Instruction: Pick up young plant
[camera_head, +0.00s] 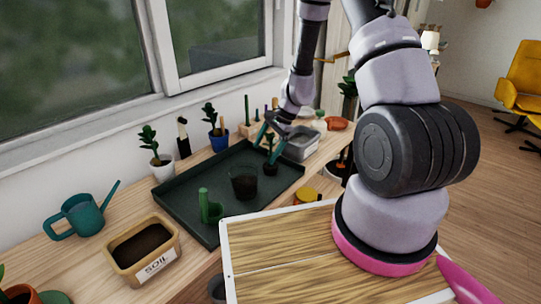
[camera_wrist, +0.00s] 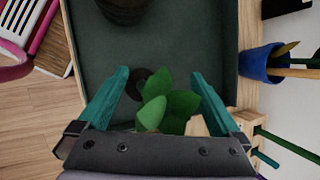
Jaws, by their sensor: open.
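The young plant (camera_head: 271,167) has green leaves and a dark root ball, and stands on the dark green tray (camera_head: 176,206) near its far right end. In the wrist view, its leaves (camera_wrist: 165,107) show between the two teal fingers, with the dark root ball beyond them. My gripper (camera_head: 265,147) is open and just above the plant, with its fingers (camera_wrist: 159,75) on either side of the leaves. I cannot tell whether the fingers touch the leaves. Part of the plant is hidden behind the fingers in the head view.
A dark cup (camera_head: 243,183) and a green cactus-shaped object (camera_head: 209,207) stand on the tray. A blue pot (camera_head: 219,142), a white pot (camera_head: 162,168) and a grey bin (camera_head: 300,145) surround it. A soil box (camera_head: 143,252) and a teal watering can (camera_head: 82,216) are at left.

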